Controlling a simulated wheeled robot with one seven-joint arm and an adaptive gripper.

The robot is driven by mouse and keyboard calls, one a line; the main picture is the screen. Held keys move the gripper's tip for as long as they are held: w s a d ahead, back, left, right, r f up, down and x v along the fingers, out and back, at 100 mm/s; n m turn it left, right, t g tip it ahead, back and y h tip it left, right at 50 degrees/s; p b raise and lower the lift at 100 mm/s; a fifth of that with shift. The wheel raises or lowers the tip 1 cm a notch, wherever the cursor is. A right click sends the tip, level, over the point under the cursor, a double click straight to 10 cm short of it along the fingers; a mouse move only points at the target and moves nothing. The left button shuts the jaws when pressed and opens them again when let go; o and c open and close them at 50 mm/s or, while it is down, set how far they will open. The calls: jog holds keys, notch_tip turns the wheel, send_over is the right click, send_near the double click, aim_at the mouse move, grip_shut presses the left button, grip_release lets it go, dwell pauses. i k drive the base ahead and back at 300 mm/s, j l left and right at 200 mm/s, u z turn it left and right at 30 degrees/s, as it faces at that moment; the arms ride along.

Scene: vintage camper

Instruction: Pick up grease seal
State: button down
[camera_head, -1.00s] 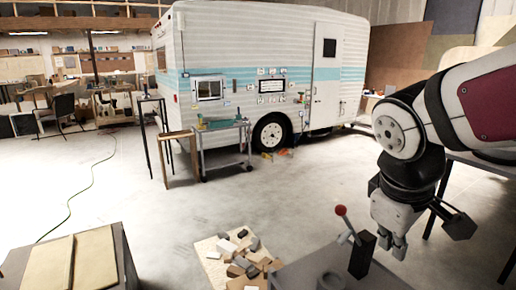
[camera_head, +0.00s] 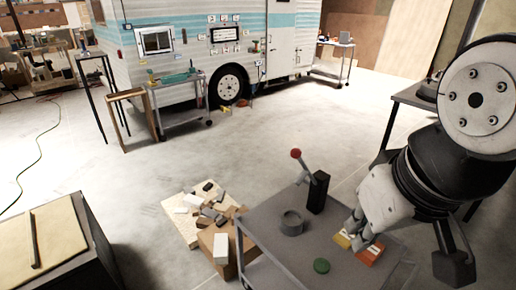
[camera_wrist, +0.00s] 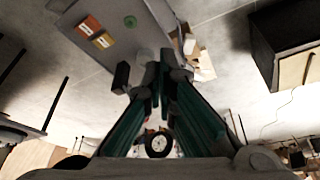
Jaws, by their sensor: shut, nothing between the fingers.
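On the grey cart top (camera_head: 266,212) stand a grey ring-shaped cylinder (camera_head: 292,222) and a flat green disc (camera_head: 321,266). Either could be the grease seal; I cannot tell which. The green disc also shows in the wrist view (camera_wrist: 130,22). My gripper (camera_head: 354,232) is shut and empty, pointing down over the cart's right part, to the right of the ring and disc in the head view. In the wrist view its fingers (camera_wrist: 163,68) meet near the middle and may hide the ring.
A black block with a red-knobbed lever (camera_head: 318,191) stands behind the ring. A yellow box (camera_head: 342,240) and an orange box (camera_head: 369,254) lie by my gripper. Left of the cart are a board with loose blocks (camera_head: 188,222) and a dark cabinet (camera_head: 98,250). A camper (camera_head: 190,50) stands behind open floor.

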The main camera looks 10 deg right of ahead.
aim_at(321, 266)
jog(key=l+u, duration=0.45)
jog(key=l, duration=2.05)
